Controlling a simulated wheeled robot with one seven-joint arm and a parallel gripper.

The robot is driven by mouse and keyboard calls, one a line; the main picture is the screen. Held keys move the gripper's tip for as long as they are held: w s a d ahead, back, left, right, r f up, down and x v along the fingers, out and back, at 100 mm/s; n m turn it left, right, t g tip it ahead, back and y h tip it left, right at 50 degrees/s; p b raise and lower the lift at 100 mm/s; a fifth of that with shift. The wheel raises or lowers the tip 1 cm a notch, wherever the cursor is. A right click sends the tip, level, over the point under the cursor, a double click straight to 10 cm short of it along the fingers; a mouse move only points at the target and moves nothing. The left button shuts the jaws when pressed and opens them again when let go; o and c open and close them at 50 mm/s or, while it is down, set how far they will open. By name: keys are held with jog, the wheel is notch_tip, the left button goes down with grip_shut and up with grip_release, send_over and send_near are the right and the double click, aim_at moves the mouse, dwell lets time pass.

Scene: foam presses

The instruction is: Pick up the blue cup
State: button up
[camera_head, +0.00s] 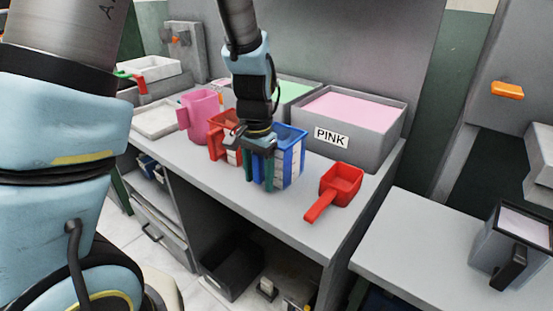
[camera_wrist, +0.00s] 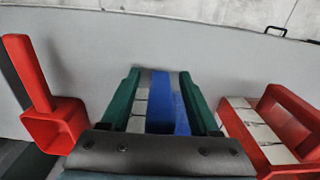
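The blue cup (camera_head: 290,160), with a white scale panel on its side, stands upright on the grey bench. My gripper (camera_head: 258,182) points down at the cup's near left side. Its two green fingers are apart, with a blue part of the cup between them. In the wrist view, the blue part (camera_wrist: 167,105) and pale scale marks show between the fingers of my gripper (camera_wrist: 160,82). The blue part lies nearer the right finger, and there is space toward the left one. The cup's far side is partly hidden by my wrist.
A red cup (camera_head: 217,148) stands close on the left, with a pink jug (camera_head: 201,110) beyond it. A red scoop (camera_head: 341,182) lies to the right. The grey tub labelled PINK (camera_head: 375,143) stands behind. The bench front is clear.

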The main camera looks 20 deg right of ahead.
grip_shut()
dwell(0.6)
